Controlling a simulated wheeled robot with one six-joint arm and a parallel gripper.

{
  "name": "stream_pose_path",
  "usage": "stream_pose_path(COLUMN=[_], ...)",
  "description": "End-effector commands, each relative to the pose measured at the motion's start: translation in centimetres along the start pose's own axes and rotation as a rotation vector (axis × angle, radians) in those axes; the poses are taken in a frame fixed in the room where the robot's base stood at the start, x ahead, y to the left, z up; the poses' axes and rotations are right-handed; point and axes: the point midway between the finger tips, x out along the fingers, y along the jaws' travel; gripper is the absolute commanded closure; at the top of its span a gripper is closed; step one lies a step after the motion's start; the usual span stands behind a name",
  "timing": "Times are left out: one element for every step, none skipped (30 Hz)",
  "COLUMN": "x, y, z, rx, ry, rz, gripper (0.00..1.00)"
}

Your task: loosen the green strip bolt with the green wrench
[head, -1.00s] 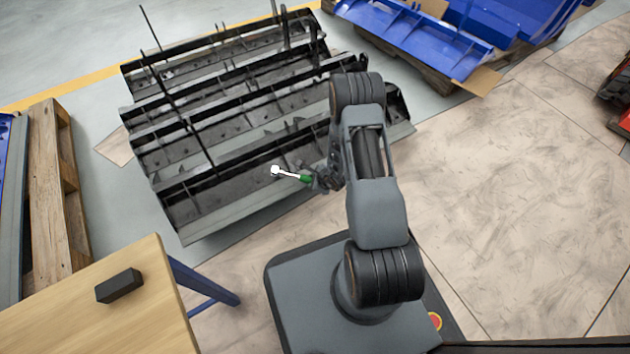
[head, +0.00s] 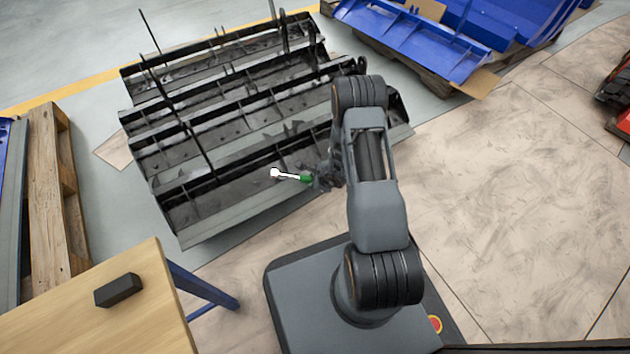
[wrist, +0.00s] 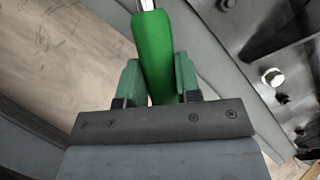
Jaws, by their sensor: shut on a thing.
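My gripper (wrist: 158,72) is shut on the green handle of the wrench (wrist: 152,38). The wrench's metal shaft runs out of the top of the wrist view, so its head is hidden there. In the head view the wrench (head: 288,176) points left from my gripper (head: 316,180), its pale head over the near part of the dark carrier rack (head: 215,226). I cannot tell whether that head touches anything. A silvery bolt head (wrist: 272,77) sits on dark metal right of the handle in the wrist view, apart from my gripper. No green strip can be made out.
A wooden table (head: 130,315) with a black block (head: 118,291) stands at the lower left. A wooden pallet (head: 45,190) lies at the left. Blue metal parts (head: 430,40) lie at the back right.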

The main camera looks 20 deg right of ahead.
Motion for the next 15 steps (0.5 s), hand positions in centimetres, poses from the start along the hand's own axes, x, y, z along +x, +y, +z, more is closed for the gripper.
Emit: stream_pose_path(x=[0.0,0.0,0.0,0.0,0.0,0.0,0.0,0.1,0.1,0.1,0.1,0.1,0.1,0.1,0.1], y=[0.0,0.0,-0.1,-0.2,-0.3,-0.4,-0.6,-0.8,-0.9,-1.0,-1.1,-1.3,-1.4,-1.4,-1.5], z=[0.1,0.1,0.1,0.1,0.1,0.1,0.1,0.1,0.1,0.1,0.1,0.1,0.1,0.1,0.1], rx=[-0.003,-0.004,-0.006,-0.009,-0.015,-0.025,-0.034,-0.043,-0.054,-0.062,-0.069,-0.077,-0.083,-0.088,-0.092], ry=[-0.001,-0.001,-0.002,-0.002,-0.003,-0.005,-0.006,-0.007,-0.009,-0.009,-0.009,-0.010,-0.010,-0.010,-0.010], rz=[0.000,0.000,0.000,0.001,0.002,0.005,0.007,0.010,0.014,0.016,0.019,0.021,0.023,0.024,0.026], gripper=[1.00,1.00,1.00,1.00,1.00,1.00,1.00,1.00,1.00,1.00,1.00,1.00,1.00,1.00,1.00])
